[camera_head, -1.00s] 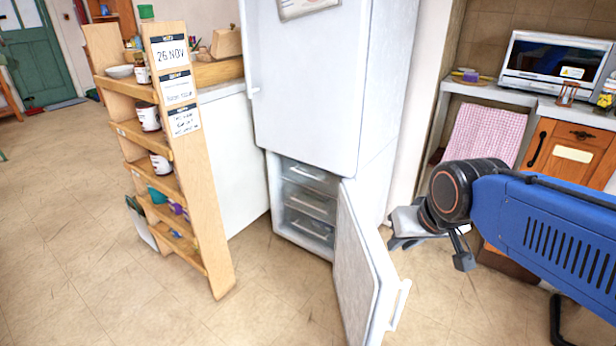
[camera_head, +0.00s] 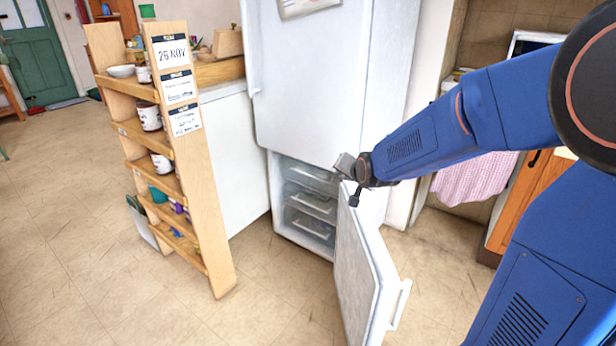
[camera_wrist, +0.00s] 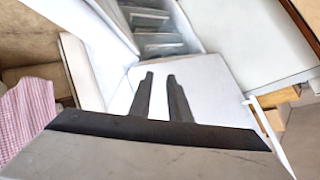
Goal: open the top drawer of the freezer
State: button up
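The freezer (camera_head: 275,200) is the lower part of a tall white fridge, and its door (camera_head: 362,270) stands open toward the front. Inside are stacked drawers with pale handles. The top drawer (camera_head: 312,178) is shut in the stack, just below the upper door. My gripper (camera_head: 343,163) is in front of the freezer opening, right of the top drawer's middle in the picture and near the open door's top edge. In the wrist view, which looks turned over, its two dark fingers (camera_wrist: 160,76) are apart with nothing between them. The drawers (camera_wrist: 155,30) show beyond the fingertips.
The upper fridge door (camera_head: 310,90) is shut, just above my gripper. A wooden shelf unit (camera_head: 190,180) with jars stands at left, beside a white cabinet (camera_head: 235,150). A counter with a pink checked towel (camera_head: 475,182) is at right. The floor at front left is clear.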

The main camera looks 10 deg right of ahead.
jog(key=w+a+f+m+t, duration=0.15)
jog(key=w+f, duration=0.25)
jog(key=w, duration=0.5)
jog(key=m+t, duration=0.7)
jog(key=m, duration=0.1)
send_near(308, 175)
jog(key=shift+n, duration=0.25)
jog(key=w, duration=0.7)
jog(key=w+r, duration=0.1)
jog(key=w, duration=0.2)
jog(key=shift+w+a+r, duration=0.1)
jog(key=shift+w+r, duration=0.05)
jog(key=shift+w, duration=0.1)
grip_shut()
